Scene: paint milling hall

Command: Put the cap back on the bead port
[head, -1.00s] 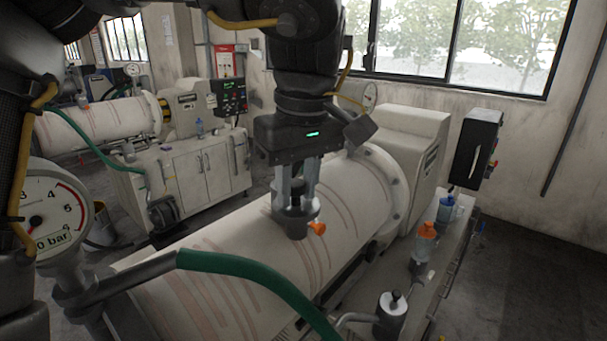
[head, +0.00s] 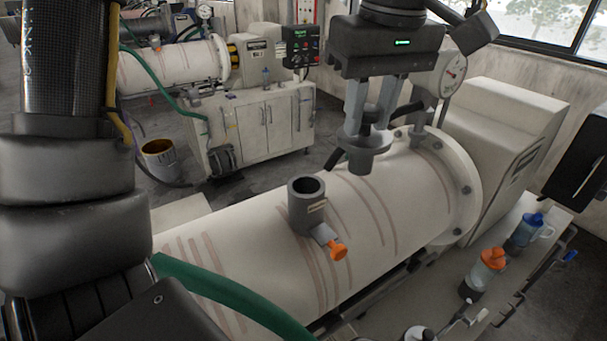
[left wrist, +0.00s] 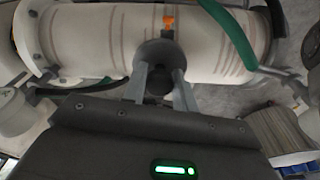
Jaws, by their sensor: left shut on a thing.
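The bead port (head: 304,218) is a short grey upright tube on top of the pale, red-streaked mill drum (head: 240,270). Its mouth is open, and an orange-tipped side fitting (head: 338,251) sticks out at its foot. My left gripper (head: 368,124) is shut on the grey round cap (head: 369,161), holding it upright, apart from the port, to its right and farther back in the head view. In the left wrist view the cap (left wrist: 153,55) sits between the fingers (left wrist: 160,76), with the orange fitting (left wrist: 168,22) beyond it; the port's mouth is hidden there. My right gripper is out of view.
A green hose (head: 225,292) crosses the drum's near left part. A flange (head: 462,190) and a pressure gauge (head: 450,76) stand right of the cap. Bottles with orange (head: 490,262) and blue (head: 527,228) tops stand on the right-hand ledge. A second mill is behind.

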